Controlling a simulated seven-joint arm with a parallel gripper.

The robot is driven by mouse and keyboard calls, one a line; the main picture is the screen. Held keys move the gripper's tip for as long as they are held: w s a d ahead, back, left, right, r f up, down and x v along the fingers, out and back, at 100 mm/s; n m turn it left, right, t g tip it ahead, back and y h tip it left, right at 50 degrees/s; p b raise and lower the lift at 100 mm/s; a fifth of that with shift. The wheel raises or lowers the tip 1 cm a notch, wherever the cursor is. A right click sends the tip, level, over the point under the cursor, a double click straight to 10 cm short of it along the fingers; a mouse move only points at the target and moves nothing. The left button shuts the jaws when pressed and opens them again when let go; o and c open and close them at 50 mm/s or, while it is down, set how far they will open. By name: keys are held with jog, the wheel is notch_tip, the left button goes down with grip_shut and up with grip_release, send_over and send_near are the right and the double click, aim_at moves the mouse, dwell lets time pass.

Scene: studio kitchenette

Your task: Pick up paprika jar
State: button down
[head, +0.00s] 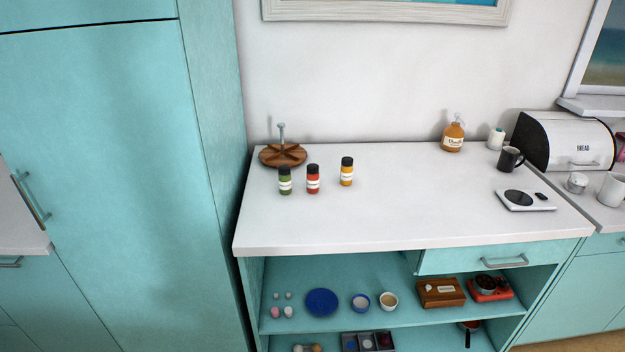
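Three small spice jars with black lids and white label bands stand upright on the white counter in the head view. The red jar (313,181), which looks like the paprika by its colour, is in the middle; its label is too small to read. A green jar (285,182) stands close on its left, with a narrow gap. A yellow jar (347,173) stands to its right and a little farther back. My gripper is not in view.
A round wooden divided tray (282,158) stands behind the green jar. The counter (400,215) is clear in front of the jars. Open shelves below hold dishes.

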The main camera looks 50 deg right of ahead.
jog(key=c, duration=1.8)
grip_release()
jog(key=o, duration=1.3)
